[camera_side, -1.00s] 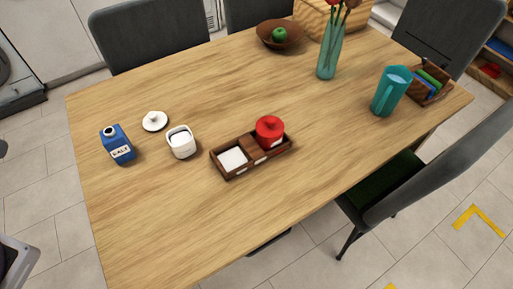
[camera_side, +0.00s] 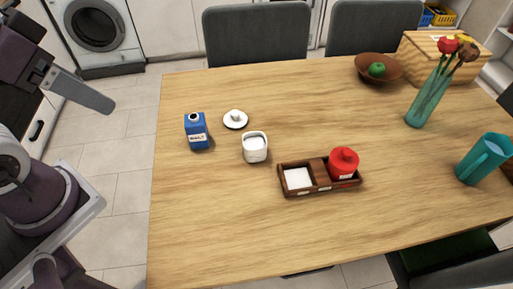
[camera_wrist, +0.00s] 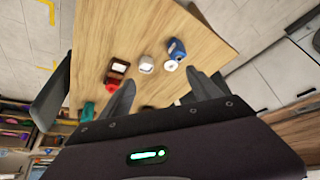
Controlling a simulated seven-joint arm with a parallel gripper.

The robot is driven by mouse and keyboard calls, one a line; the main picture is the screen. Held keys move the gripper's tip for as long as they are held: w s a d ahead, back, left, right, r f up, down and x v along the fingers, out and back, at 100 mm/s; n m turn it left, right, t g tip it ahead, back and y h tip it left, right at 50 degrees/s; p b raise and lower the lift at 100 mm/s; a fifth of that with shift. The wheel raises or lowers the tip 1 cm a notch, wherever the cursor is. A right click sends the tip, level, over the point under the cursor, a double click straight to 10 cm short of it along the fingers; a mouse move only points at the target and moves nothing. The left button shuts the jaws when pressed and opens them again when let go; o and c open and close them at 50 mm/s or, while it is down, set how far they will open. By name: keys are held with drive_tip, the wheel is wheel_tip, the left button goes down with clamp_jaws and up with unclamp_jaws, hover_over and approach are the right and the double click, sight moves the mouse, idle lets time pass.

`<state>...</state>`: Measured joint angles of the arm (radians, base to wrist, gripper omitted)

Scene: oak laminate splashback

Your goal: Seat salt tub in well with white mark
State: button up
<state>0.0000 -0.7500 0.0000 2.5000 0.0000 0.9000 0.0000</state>
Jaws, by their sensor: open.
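The white tub (camera_side: 255,150) stands upright and open on the table, with pale contents visible inside. Its round white knobbed lid (camera_side: 235,120) lies apart behind it. A dark wooden tray (camera_side: 320,189) has two wells. The left well shows a white square (camera_side: 298,178) and holds nothing; the right well holds a red lidded tub (camera_side: 343,164). The wrist view also shows the white tub (camera_wrist: 146,65), the tray (camera_wrist: 112,77) and the red tub (camera_wrist: 112,58). My gripper (camera_wrist: 163,90) is open and empty, well away from the tub. One finger shows at left in the side view.
A blue salt carton (camera_side: 197,131) stands left of the white tub. A teal jug (camera_side: 483,160), a flower vase (camera_side: 428,96), a brown bowl (camera_side: 372,68) with a green apple and a wooden bread box (camera_side: 440,58) stand at right. The table's front left is clear.

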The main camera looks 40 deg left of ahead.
idle(0.4)
drive_tip(key=shift+o, duration=1.4)
drive_tip(key=n+g, duration=0.6)
drive_tip(key=n, duration=0.6)
hover_over(254, 142)
drive_tip(key=s+d, duration=0.2)
wheel_tip(254, 142, down, 28)
wheel_tip(254, 142, down, 7)
drive_tip(key=shift+a+r, duration=0.15)
